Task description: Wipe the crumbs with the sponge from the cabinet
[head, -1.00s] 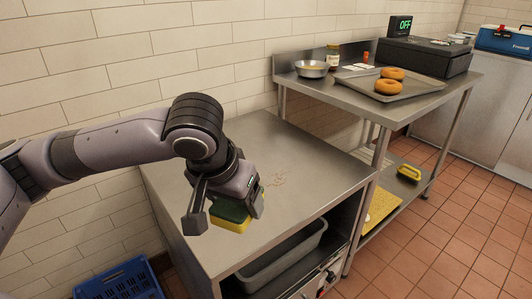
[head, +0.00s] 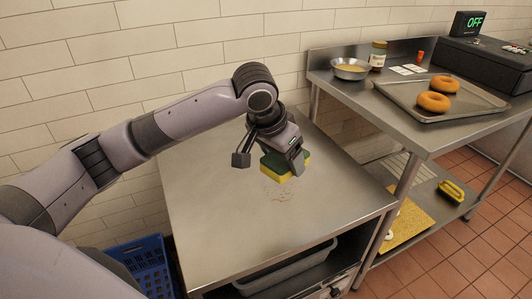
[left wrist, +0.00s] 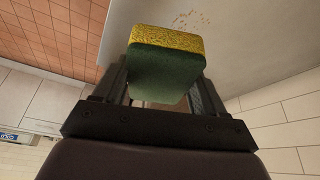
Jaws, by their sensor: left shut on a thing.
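My left gripper (head: 270,164) is shut on a yellow and green sponge (head: 274,166) and holds it over the steel cabinet top, near its back. In the left wrist view the sponge (left wrist: 168,68) sits between the two fingers, green face toward the camera and yellow layer beyond. Crumbs (head: 279,192) lie in a small patch on the cabinet top (head: 215,222), just in front of the sponge. The crumbs also show in the left wrist view (left wrist: 190,19), beyond the sponge. I cannot tell whether the sponge touches the top. My right gripper is not in view.
A higher steel table (head: 425,143) at right holds a tray (head: 405,96) with two bagels, a bowl (head: 350,69) and a jar (head: 378,55). A grey bin (head: 285,268) sits inside the cabinet. A blue crate (head: 145,265) stands at lower left. The front of the top is clear.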

